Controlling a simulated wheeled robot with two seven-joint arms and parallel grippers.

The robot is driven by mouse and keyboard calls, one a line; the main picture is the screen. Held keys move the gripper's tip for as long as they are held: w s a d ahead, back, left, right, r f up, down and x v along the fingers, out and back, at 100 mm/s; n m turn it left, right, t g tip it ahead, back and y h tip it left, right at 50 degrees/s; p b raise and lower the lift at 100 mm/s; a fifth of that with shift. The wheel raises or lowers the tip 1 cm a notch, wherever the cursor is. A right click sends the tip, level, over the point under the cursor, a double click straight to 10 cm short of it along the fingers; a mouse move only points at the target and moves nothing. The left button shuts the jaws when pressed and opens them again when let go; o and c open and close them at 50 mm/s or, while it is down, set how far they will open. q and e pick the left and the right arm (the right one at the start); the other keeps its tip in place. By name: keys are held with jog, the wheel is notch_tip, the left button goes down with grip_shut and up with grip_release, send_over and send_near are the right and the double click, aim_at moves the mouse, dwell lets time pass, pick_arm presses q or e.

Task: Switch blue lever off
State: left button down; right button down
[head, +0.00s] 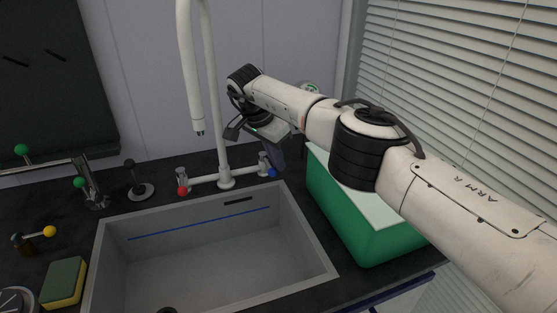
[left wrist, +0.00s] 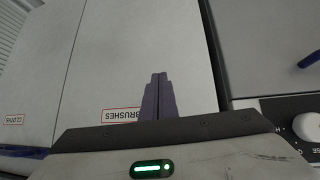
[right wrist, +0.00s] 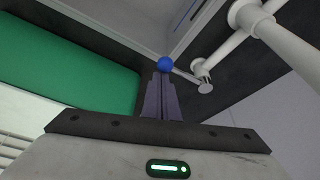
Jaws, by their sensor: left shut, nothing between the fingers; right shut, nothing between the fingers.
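The blue lever (head: 272,172) is a small blue ball on a thin rod, on the right valve of the white faucet (head: 226,181) behind the sink. In the right wrist view the blue ball (right wrist: 165,64) shows just beyond my right fingertips, its thin rod running right to the valve. My right gripper (right wrist: 160,78) is shut and empty; in the head view it points down beside the blue lever. I cannot tell whether it touches the ball. My left gripper (left wrist: 159,78) is shut and empty, in front of a pale panel labelled BRUSHES, away from the sink.
A grey sink (head: 318,250) lies in front of the faucet. A green box (head: 340,218) with a pale top stands right of it, close to my right arm. A red lever (head: 183,191) is on the left valve. A sponge (head: 63,282) and green-knobbed fittings stand at left.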

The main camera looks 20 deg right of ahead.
jog(key=shift+a, duration=0.1)
jog(key=d+r+p, duration=0.1)
jog(key=d+p, duration=0.2)
jog(key=d, duration=0.2)
jog(key=w+a+b+v, duration=0.1)
jog(key=v, duration=0.9)
jog(key=shift+b, duration=0.3)
jog(key=shift+w+f, duration=0.1)
jog(key=shift+f, duration=0.1)
